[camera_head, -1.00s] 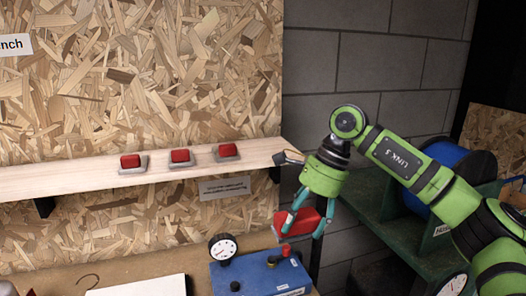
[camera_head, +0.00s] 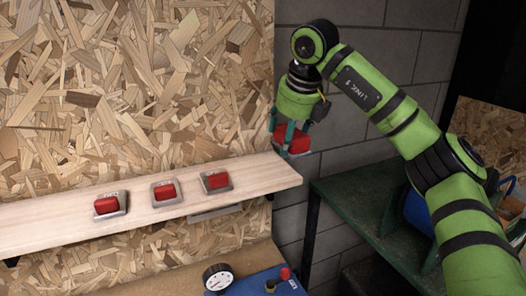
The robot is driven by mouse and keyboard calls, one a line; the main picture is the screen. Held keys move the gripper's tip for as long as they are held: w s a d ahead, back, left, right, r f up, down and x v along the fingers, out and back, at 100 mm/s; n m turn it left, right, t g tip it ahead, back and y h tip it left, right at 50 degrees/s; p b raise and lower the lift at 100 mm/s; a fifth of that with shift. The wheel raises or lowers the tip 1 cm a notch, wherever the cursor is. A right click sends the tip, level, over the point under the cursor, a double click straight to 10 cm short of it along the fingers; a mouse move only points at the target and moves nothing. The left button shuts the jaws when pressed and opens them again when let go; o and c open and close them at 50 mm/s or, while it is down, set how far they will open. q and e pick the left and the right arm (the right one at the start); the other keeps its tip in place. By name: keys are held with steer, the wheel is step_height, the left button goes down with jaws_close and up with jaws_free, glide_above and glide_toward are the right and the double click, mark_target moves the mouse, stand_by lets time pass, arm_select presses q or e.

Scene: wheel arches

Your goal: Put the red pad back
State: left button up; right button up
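My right gripper (camera_head: 292,138) is shut on a red pad (camera_head: 296,139). It holds the pad tilted, just above the right end of the wooden shelf (camera_head: 262,172). Part of the pad is hidden by the fingers. On the shelf, a row of grey holders bears a left red pad (camera_head: 106,203), a middle red pad (camera_head: 165,192) and a right red pad (camera_head: 216,181). The shelf is bare to the right of the right pad. My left gripper is not in view.
A chipboard wall (camera_head: 130,80) stands behind the shelf. Below are a gauge (camera_head: 218,277) and a blue box (camera_head: 262,284) with a red knob. A green bench (camera_head: 365,215) stands at the right, with a blue drum (camera_head: 418,208) partly behind my arm.

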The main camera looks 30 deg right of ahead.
steer(key=w+a+f, duration=0.1)
steer(key=w+a+f+p, duration=0.1)
steer(key=w, duration=0.1)
steer(key=w+a+f+p, duration=0.1)
steer(key=w, duration=0.1)
steer(key=shift+w+a+f, duration=0.1)
steer(key=shift+a+f, duration=0.1)
steer(key=shift+a, duration=0.1)
steer(key=shift+f+p, duration=0.2)
steer(key=shift+p, duration=0.2)
step_height(320, 180, down, 3)
steer(key=shift+f+p, duration=0.1)
steer(key=shift+p, duration=1.05)
steer(key=shift+f, duration=0.35)
steer(key=shift+f+b, duration=0.2)
steer(key=shift+b, duration=0.15)
steer(key=o, duration=1.1)
steer(key=shift+r, duration=0.1)
